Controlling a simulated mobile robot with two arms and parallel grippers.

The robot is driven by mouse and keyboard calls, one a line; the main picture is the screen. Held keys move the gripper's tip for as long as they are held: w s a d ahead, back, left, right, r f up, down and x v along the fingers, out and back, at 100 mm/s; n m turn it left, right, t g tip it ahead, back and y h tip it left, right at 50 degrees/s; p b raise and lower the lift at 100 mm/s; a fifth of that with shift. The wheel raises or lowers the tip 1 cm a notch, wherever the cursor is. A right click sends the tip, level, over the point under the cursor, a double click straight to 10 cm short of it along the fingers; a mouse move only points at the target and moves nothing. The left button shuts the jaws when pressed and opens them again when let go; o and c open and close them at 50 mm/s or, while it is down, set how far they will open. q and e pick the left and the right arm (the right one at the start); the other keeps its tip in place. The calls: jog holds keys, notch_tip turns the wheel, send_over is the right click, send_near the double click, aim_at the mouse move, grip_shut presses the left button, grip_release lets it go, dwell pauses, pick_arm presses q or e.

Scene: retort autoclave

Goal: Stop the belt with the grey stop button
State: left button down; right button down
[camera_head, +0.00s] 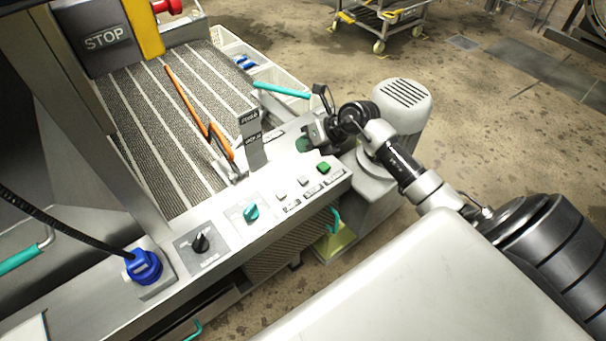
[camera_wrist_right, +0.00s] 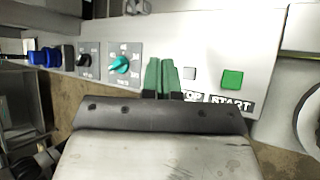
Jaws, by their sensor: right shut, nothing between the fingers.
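The control panel (camera_head: 226,226) has a row of buttons. The grey stop button (camera_head: 303,182) sits between a pale button (camera_head: 281,197) and the green start button (camera_head: 323,168). In the right wrist view, the grey stop button (camera_wrist_right: 189,73) is just right of my fingers, and the green start button (camera_wrist_right: 232,79) is farther right. My right gripper (camera_head: 304,146) is shut and empty, beyond the button row in the head view. Its green fingers (camera_wrist_right: 161,76) partly cover the stop label. Contact with the panel cannot be told. My left gripper is not in view.
A teal knob (camera_head: 251,212), a black knob (camera_head: 202,244) and a blue plug (camera_head: 144,268) are along the panel. A grey upright bracket (camera_head: 252,142) stands near my right gripper. The ribbed belt (camera_head: 150,118) lies behind, with a grey motor (camera_head: 402,106) to the right.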

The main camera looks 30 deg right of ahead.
aim_at(304, 177)
jog(key=shift+f, duration=0.15)
notch_tip(304, 177, down, 8)
jog(key=b, duration=0.6)
jog(key=shift+b, duration=0.3)
jog(key=shift+f, duration=0.3)
dwell(1.4)
jog(key=shift+f+b, duration=0.35)
jog(key=shift+b, duration=0.05)
jog(key=shift+f+b, duration=0.35)
jog(key=shift+f, duration=0.2)
dwell(0.6)
jog(key=shift+a, duration=0.1)
jog(key=shift+r+p, duration=0.85)
jog(key=shift+r, duration=0.1)
jog(key=shift+r, duration=0.1)
